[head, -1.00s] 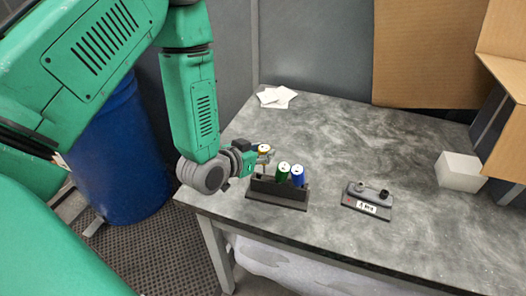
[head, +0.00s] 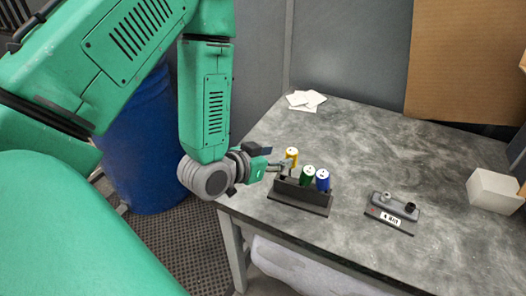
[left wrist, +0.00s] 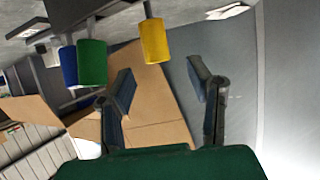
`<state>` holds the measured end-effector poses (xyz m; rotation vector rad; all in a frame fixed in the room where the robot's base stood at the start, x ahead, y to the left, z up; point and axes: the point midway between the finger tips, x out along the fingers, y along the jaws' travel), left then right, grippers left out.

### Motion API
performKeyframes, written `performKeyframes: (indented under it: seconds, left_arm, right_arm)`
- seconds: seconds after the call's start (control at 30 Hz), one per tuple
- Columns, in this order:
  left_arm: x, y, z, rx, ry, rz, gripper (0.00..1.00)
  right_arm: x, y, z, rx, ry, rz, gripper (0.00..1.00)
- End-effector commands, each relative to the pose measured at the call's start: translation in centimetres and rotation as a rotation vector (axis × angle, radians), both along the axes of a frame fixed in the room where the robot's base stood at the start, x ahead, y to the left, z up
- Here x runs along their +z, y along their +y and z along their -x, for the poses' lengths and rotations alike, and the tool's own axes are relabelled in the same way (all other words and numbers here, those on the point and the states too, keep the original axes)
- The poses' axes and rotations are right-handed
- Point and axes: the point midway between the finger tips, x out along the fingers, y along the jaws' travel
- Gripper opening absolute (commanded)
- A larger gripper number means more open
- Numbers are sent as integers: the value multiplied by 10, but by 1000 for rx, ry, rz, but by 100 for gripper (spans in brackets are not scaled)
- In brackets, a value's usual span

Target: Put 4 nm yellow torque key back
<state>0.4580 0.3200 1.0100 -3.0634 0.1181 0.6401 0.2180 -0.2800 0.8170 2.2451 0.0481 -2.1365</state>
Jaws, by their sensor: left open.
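The yellow torque key (head: 291,155) stands upright at the dark key holder (head: 300,198), beside the green key (head: 308,175) and the blue key (head: 323,179). My left gripper (head: 284,168) is open close to the yellow key, on the left side of the holder. In the left wrist view, which is upside down, the yellow key (left wrist: 154,41) hangs from its grey shaft beyond my spread fingers (left wrist: 162,88), with nothing between the fingertips. The green key (left wrist: 92,63) and blue key (left wrist: 68,66) show further left there. The shaft's lower end is hard to see.
A small dark device (head: 392,213) with a label and knobs sits right of the holder on the grey table (head: 330,130). A white box (head: 494,190) is at the right, and white papers (head: 305,101) lie at the back. A blue barrel (head: 150,150) stands behind my arm.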

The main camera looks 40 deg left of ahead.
Motion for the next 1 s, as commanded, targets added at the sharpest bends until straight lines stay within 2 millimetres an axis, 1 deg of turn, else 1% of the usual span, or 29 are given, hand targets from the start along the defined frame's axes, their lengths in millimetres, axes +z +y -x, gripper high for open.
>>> performKeyframes:
  seconds: [0.03, 0.13, 0.2, 0.3, 0.4, 0.57, 0.67, 0.77, 0.8, 0.87, 0.9, 1.0]
  left_arm:
    - [6, 1, 13, 2, 6, 1, 46]
    - [18, 3, 35, 1, 7, 2, 46]
    - [21, 4, 38, 1, 6, 1, 46]
    - [24, 4, 45, 0, 5, 1, 46]
    - [25, 4, 51, -1, 3, 1, 46]
    - [23, 4, 57, -3, 14, 0, 46]
    - [0, -4, 67, -19, 114, -5, 46]
    - [-44, -17, 93, -39, 328, -15, 46]
    - [-63, -21, 108, -43, 431, -23, 46]
    - [-88, -28, 135, -42, 587, -34, 46]
    - [-101, -31, 153, -36, 685, -41, 46]
    - [-125, -35, 196, -15, 894, -61, 46]
  right_arm:
    - [4, 0, 0, 0, 1, 0, 40]
    - [17, 0, 0, 0, 0, 0, 40]
    - [31, 0, 0, 0, 0, 0, 40]
    - [42, 0, 0, 0, 0, 0, 40]
    - [49, 0, 0, 0, 0, 0, 40]
    - [54, 0, 0, 0, 0, 0, 40]
    - [55, 0, 0, 0, 0, 0, 40]
    - [54, 0, 0, 0, 1, 0, 40]
    - [54, 0, 0, 0, 1, 0, 40]
    - [54, 0, 0, 0, 1, 0, 40]
    - [54, 0, 0, 0, 1, 0, 40]
    - [54, 0, 0, 0, 0, 0, 40]
